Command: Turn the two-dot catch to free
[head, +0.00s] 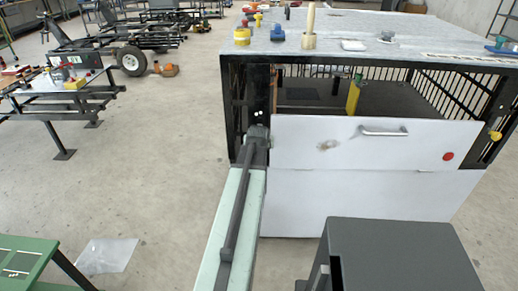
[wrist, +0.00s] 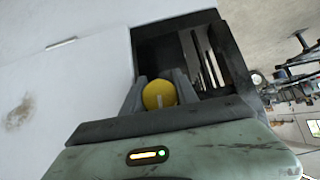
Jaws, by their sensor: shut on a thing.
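The two-dot catch shows in the wrist view as a round yellow knob (wrist: 159,95) with a short pale mark on its face. My gripper (wrist: 160,92) is shut on it, one grey finger on each side. In the head view my gripper (head: 258,133) is at the black left post of the cage, just left of the white front panel (head: 380,148), and hides the knob. Two white dots (head: 258,113) show on the post just above it. The pale mark on the knob stands roughly upright in the wrist view.
Another yellow knob (head: 495,135) sits on the right post. The panel carries a metal handle (head: 384,131) and a red disc (head: 448,156). The grey top (head: 390,40) holds several small items. A dark grey box (head: 400,255) stands in the right foreground.

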